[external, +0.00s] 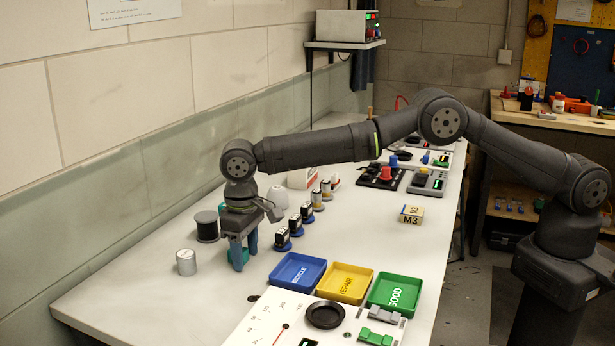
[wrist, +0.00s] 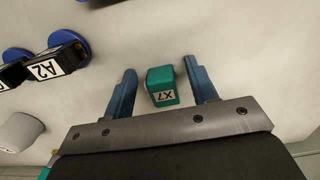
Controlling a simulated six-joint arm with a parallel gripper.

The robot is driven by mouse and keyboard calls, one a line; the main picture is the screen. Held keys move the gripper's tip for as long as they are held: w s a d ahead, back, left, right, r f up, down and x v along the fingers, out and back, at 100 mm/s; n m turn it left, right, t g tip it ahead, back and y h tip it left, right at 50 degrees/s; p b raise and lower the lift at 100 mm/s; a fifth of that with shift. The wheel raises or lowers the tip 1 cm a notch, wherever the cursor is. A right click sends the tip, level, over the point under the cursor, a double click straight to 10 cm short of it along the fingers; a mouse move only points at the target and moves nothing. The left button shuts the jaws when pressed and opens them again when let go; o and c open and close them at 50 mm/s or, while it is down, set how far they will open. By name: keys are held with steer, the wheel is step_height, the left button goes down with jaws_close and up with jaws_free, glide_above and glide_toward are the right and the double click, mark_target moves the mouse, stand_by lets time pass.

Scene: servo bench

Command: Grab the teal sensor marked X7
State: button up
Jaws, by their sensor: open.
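The teal sensor marked X7 (wrist: 161,83) is a small block with a white label, on the bench between my gripper's two blue fingers in the wrist view. A gap shows on each side of it, so the fingers do not touch it there. In the external view the teal sensor (external: 243,256) shows low between and behind the fingers, partly hidden by them. My gripper (external: 244,254) points down over the bench and is open. It also shows in the wrist view (wrist: 166,78).
A dark spool (external: 207,227) and a silver cylinder (external: 186,262) stand left of my gripper. Several dark servos on blue bases, one marked A2 (wrist: 52,66), stand in a row nearby. Blue (external: 298,258), yellow (external: 345,269) and green (external: 394,279) trays lie to the right.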

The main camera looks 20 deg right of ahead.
steer(key=c, duration=1)
steer(key=shift+r, duration=0.1)
steer(key=shift+c, duration=0.2)
